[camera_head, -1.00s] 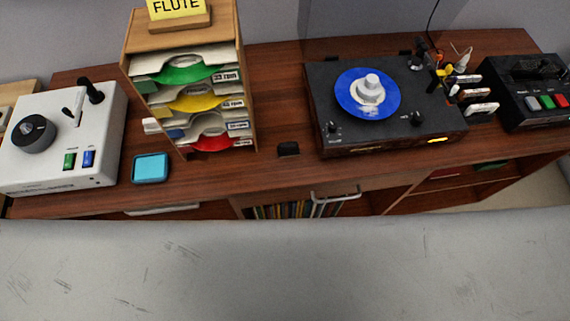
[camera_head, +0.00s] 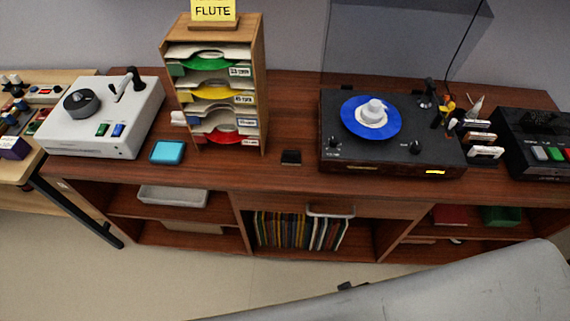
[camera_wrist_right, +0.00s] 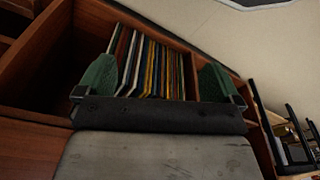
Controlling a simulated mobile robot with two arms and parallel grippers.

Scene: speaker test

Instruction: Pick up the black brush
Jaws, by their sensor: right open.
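Behind the fingers are the records on the cabinet's lower shelf, and the brush is not in that view. My left gripper is not in view.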

